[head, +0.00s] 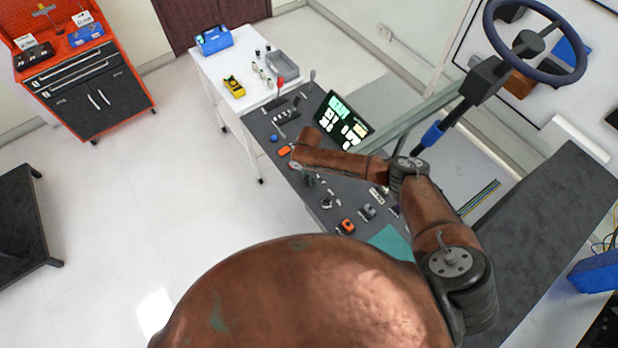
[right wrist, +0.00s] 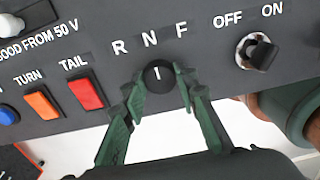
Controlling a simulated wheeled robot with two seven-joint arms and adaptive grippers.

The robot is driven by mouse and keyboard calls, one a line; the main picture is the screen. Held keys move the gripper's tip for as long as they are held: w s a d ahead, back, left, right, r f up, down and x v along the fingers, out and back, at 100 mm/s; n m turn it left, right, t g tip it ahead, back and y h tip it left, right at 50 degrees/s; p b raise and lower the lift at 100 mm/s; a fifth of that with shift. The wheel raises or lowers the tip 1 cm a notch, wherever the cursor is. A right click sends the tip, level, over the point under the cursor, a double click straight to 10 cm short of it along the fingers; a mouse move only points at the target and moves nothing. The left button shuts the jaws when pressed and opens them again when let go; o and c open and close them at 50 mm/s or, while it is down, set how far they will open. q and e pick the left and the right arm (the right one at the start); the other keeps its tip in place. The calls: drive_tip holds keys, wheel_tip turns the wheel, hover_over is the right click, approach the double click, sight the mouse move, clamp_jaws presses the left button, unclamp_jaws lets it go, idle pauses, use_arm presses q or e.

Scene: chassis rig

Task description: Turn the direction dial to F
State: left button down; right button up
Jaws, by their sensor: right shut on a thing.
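The direction dial (right wrist: 158,74) is a round black knob with a white pointer line, under the letters R, N and F in the right wrist view. Its line points almost straight up, towards N. My right gripper (right wrist: 163,88) has its green fingers on either side of the dial and is shut on it. My left gripper is not in view.
Left of the dial are a red TAIL switch (right wrist: 86,93) and an orange TURN switch (right wrist: 42,104). An OFF/ON knob (right wrist: 257,52) is to its right. A lit screen (head: 343,120) and a steering wheel (head: 535,42) stand beyond the dark panel.

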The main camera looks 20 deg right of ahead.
drive_tip(key=shift+s+m+p, duration=0.1)
drive_tip(key=shift+m+p, duration=0.25)
drive_tip(key=shift+m, duration=0.25)
drive_tip(key=shift+a+m+p, duration=0.1)
drive_tip(key=shift+m+p, duration=0.45)
drive_tip(key=shift+m, duration=0.55)
drive_tip(key=m+p, duration=0.2)
drive_tip(key=m, duration=0.3)
drive_tip(key=shift+m, duration=0.4)
